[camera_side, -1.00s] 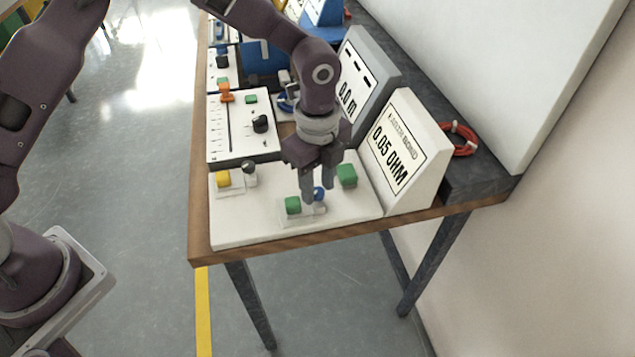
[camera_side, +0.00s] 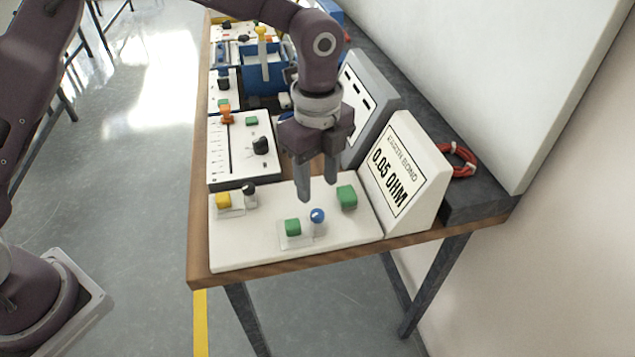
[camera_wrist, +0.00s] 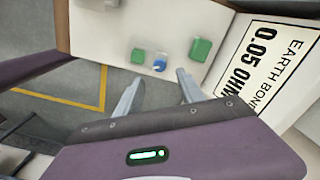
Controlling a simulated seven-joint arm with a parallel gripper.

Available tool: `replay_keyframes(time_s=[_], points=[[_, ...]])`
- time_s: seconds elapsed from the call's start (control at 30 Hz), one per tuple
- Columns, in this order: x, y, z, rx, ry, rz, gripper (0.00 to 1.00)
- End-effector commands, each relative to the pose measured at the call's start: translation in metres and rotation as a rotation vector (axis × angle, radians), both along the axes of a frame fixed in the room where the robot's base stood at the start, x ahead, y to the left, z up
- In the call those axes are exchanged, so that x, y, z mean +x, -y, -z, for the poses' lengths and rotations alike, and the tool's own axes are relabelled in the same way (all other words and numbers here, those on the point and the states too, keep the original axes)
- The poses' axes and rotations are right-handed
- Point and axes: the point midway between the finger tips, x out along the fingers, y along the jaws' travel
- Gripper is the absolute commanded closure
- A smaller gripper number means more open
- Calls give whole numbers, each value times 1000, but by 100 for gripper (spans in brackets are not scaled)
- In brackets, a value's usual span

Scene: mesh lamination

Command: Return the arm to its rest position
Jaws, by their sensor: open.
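My gripper (camera_side: 317,198) is open and empty, pointing down above the white front panel (camera_side: 260,250). Its fingers also show in the wrist view (camera_wrist: 158,92), apart with nothing between them. A blue knob (camera_side: 317,215) stands on the panel just below the fingertips, clear of them; it also shows in the wrist view (camera_wrist: 159,63). A green block (camera_side: 293,227) sits left of the blue knob, and a larger green block (camera_side: 346,196) sits behind it to the right.
A white display box (camera_side: 410,170) reading 0.05 OHM stands right of the panel, with a grey display box (camera_side: 375,95) behind it. A slider panel (camera_side: 225,150) and blue bin (camera_side: 262,75) lie farther back. A red cable coil (camera_side: 460,160) lies by the wall.

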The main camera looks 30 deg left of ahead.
Motion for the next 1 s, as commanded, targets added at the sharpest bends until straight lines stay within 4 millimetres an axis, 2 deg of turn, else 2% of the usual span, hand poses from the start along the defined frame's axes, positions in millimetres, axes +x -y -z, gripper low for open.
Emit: replay_keyframes(time_s=[0.2,0.27,0.33,0.4,0.5,0.57,0.6,0.7,0.8,0.9,1.0], points=[[-1,-3,-4,3,6,-15,54],[-6,-12,-20,11,30,-71,54],[-18,-33,-54,24,84,-209,54],[-42,-63,-92,26,152,-417,54],[-88,-104,-136,-12,244,-751,54],[-120,-126,-153,-59,293,-957,54],[-142,-138,-160,-100,317,-1095,54],[-191,-158,-166,-227,355,-1405,54],[-226,-167,-161,-346,358,-1633,54],[-244,-170,-155,-427,347,-1760,54],[-250,-170,-152,-457,339,-1808,54]])
